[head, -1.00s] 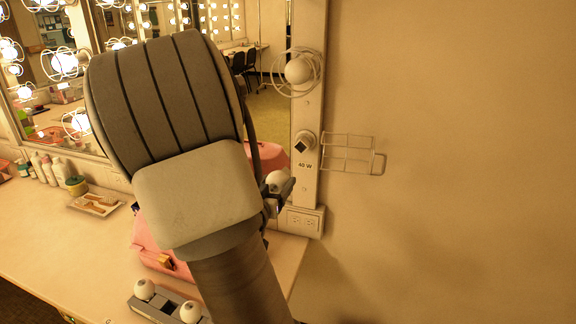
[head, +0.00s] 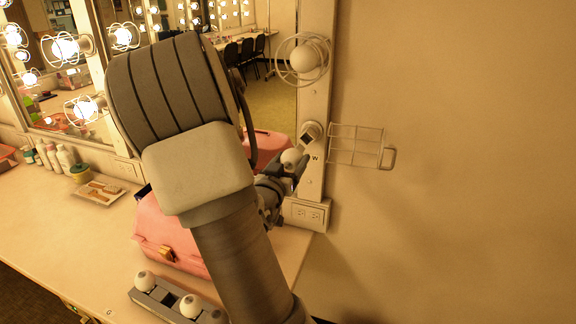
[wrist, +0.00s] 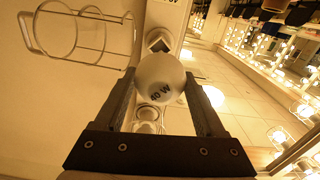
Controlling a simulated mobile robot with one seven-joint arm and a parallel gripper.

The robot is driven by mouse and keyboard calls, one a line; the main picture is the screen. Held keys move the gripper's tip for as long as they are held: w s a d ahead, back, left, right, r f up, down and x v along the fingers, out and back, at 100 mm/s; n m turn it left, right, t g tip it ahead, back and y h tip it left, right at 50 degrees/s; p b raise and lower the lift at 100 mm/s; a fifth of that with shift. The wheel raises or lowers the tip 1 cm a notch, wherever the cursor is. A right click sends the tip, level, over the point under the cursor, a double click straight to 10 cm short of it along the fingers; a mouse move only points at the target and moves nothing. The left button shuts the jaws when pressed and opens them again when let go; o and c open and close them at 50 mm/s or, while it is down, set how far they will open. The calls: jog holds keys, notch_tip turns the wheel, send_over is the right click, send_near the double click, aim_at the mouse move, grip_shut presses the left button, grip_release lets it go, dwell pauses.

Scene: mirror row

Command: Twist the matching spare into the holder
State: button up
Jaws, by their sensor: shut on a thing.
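The holder (head: 312,130) is a pale round socket with a dark square front on the white post right of the mirror. It also shows in the wrist view (wrist: 158,40), just beyond the bulb. My gripper (head: 296,163) is shut on a round white bulb (head: 291,156), just below and left of the holder. In the wrist view the bulb (wrist: 161,80) reads "40 W" and sits between both fingers. I cannot tell whether its base touches the holder.
An open wire guard (head: 355,146) sticks out right of the holder. A caged bulb (head: 304,59) sits above and an outlet (head: 308,214) below. A pink case (head: 165,235) stands on the counter behind my arm. A spares rack (head: 150,299) with white bulbs stands in front.

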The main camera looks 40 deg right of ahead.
jog(key=shift+x, duration=2.2)
jog(key=shift+b, duration=0.65)
dwell(0.6)
jog(key=shift+b+x, duration=0.75)
jog(key=shift+x, duration=1.2)
dwell(1.8)
jog(key=shift+m+b, duration=0.8)
jog(key=shift+b, duration=0.45)
